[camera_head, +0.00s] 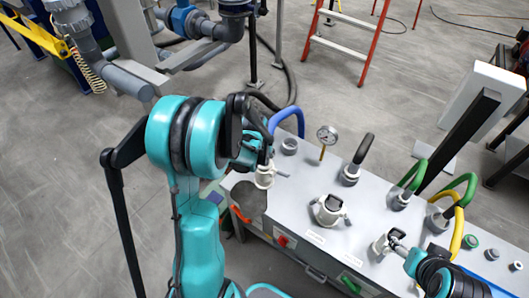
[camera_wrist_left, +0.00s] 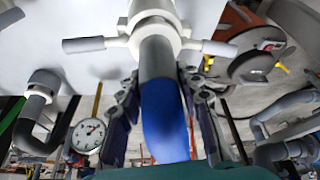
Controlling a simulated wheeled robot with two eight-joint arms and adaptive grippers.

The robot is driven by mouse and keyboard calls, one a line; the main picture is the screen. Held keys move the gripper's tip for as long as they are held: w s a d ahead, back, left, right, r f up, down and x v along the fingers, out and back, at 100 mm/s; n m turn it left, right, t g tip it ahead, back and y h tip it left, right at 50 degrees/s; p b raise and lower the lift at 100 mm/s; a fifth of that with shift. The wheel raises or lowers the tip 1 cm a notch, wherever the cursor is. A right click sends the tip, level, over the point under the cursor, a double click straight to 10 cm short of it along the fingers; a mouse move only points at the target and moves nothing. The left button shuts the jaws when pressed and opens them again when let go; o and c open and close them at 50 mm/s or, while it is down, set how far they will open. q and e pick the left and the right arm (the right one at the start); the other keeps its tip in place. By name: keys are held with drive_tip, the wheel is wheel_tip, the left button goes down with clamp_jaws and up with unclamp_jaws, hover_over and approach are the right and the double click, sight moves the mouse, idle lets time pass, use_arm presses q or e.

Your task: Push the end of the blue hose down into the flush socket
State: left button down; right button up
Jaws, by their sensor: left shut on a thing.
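The blue hose (camera_head: 286,113) arches behind my left gripper (camera_head: 262,158) in the head view. In the left wrist view, my left gripper (camera_wrist_left: 163,110) is shut on the blue hose (camera_wrist_left: 165,125), with a finger on each side. The hose's grey end (camera_wrist_left: 157,58) meets the mouth of a white socket with side levers (camera_wrist_left: 154,22); how deep it sits cannot be told. This socket also shows in the head view (camera_head: 265,179), on the left part of the grey bench, directly below the gripper. My right gripper (camera_head: 398,243) is beside another white lever socket (camera_head: 381,246); its fingers are unclear.
The grey bench top (camera_head: 306,187) carries a pressure gauge (camera_head: 327,135), a middle white socket (camera_head: 328,210), a black hose (camera_head: 362,149), green hoses (camera_head: 413,174) and a yellow hose (camera_head: 457,230). Pipework (camera_head: 200,30) stands behind at the left. A red ladder (camera_head: 365,55) stands beyond the bench.

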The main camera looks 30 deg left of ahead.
use_arm(q)
drive_tip(key=shift+f, duration=0.2)
drive_tip(key=c, duration=1)
unclamp_jaws()
drive_tip(key=shift+o, duration=0.2)
drive_tip(key=v, duration=1.2)
drive_tip(key=s+d+r+m+t+h+b, duration=0.1)
drive_tip(key=s+d+r+m+t, duration=0.1)
drive_tip(key=s+d, duration=1.2)
drive_tip(key=shift+s+d+r+m+t+b, duration=0.25)
drive_tip(key=shift+d+r+m+t+b, duration=0.05)
drive_tip(key=shift+r+t+b, duration=0.1)
